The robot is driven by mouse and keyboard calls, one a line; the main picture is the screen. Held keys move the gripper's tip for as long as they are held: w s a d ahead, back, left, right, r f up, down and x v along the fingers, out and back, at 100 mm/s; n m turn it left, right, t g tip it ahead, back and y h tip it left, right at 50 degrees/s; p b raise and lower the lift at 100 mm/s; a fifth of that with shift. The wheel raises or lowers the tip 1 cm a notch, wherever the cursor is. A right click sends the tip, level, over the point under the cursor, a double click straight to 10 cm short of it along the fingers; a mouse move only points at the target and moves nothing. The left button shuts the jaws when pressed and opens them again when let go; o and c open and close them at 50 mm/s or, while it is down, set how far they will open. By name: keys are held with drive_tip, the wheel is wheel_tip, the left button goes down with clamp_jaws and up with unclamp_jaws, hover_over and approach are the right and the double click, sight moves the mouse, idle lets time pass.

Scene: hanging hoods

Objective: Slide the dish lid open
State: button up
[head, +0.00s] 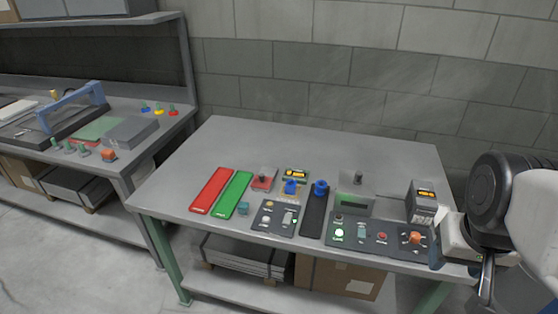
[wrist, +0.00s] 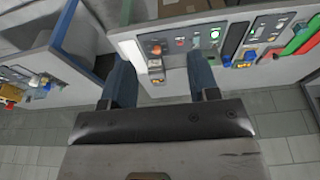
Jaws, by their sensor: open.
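No thing in view can be surely told as the dish lid. A grey block with a dark upright knob (head: 358,178) stands at the back of the panels on the table (head: 280,145); whether it is a lidded dish I cannot tell. My gripper (head: 465,268) is at the table's front right corner in the head view, apart from that block. In the wrist view my gripper (wrist: 160,62) shows two blue fingers spread wide, with nothing held between them. An orange-topped piece of the panel shows beyond the gap.
A control panel (head: 365,235) with buttons and an orange knob lies near the front right edge. A dark box with a yellow display (head: 423,197) stands right of it. Red (head: 211,190) and green (head: 232,194) strips lie left. The table's back is clear. Another bench (head: 170,122) stands left.

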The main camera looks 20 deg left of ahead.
drive_tip(key=w+a, duration=0.2)
drive_tip(key=w, duration=0.3)
drive_tip(key=w+a+r+n, duration=0.1)
drive_tip(key=w+a, duration=0.2)
drive_tip(key=w, duration=0.2)
drive_tip(key=w+a+r+n, duration=0.1)
drive_tip(key=w+a, duration=0.1)
drive_tip(key=w, duration=0.4)
drive_tip(key=shift+w+a+r+g, duration=0.1)
drive_tip(key=shift+a+r+g, duration=0.05)
drive_tip(key=shift+g, duration=0.25)
drive_tip(key=n+g, duration=0.2)
drive_tip(key=n, duration=0.5)
hover_over(262, 174)
drive_tip(key=f, duration=2.1)
drive_tip(key=shift+s+d+f, duration=0.2)
drive_tip(key=shift+f, duration=0.2)
drive_tip(key=shift+a+f, duration=0.2)
drive_tip(key=shift+a, duration=0.1)
drive_tip(key=shift+f, duration=0.15)
drive_tip(key=shift+f, duration=3.75)
drive_tip(key=shift+c, duration=0.3)
clamp_jaws()
